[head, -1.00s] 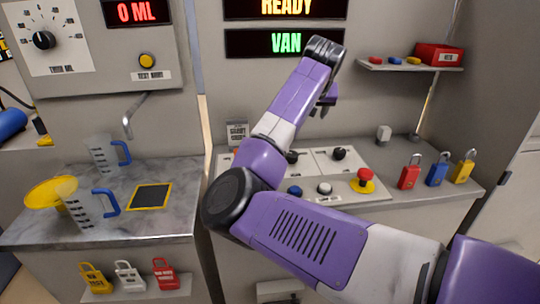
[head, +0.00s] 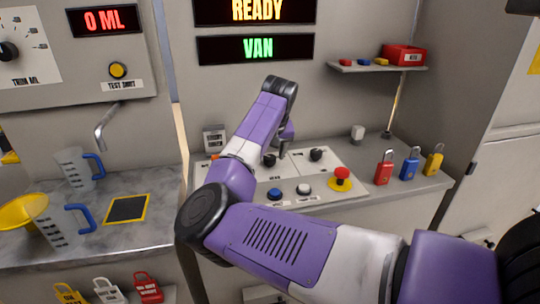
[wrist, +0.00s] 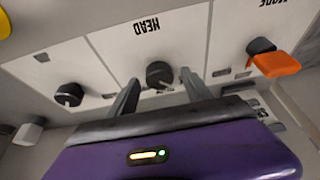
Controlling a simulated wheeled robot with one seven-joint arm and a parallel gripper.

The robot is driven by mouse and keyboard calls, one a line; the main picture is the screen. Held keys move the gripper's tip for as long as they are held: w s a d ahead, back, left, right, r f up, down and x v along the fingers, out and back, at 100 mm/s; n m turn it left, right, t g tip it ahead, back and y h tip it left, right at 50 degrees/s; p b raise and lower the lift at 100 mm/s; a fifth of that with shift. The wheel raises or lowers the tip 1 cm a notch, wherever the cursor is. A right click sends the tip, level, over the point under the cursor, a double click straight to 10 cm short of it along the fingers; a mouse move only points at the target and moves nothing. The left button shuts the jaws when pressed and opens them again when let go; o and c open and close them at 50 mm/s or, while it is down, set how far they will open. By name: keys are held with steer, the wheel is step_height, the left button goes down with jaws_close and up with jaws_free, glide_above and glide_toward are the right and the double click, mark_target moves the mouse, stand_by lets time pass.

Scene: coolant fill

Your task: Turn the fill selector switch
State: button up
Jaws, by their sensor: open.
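The control panel (head: 340,200) has black rotary knobs, and I cannot read which is the fill selector switch. The middle knob (wrist: 160,74), by a label reading HEAD, lies between my fingertips in the wrist view; it also shows in the head view (head: 269,160). My gripper (wrist: 159,78) is open, its fingers either side of this knob. I cannot tell whether they touch it. In the head view my gripper (head: 285,146) is over the panel, partly hidden by the arm. Another black knob (wrist: 69,94) and an orange-handled knob (wrist: 272,62) flank the middle one.
Blue (head: 274,194) and white (head: 304,190) buttons and a red mushroom button (head: 341,175) sit along the panel's front. Padlocks (head: 409,164) stand at right. A shelf (head: 375,67) is above. Jugs (head: 64,222) stand on the left counter.

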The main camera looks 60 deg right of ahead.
steer(key=shift+f, duration=0.1)
jaws_close()
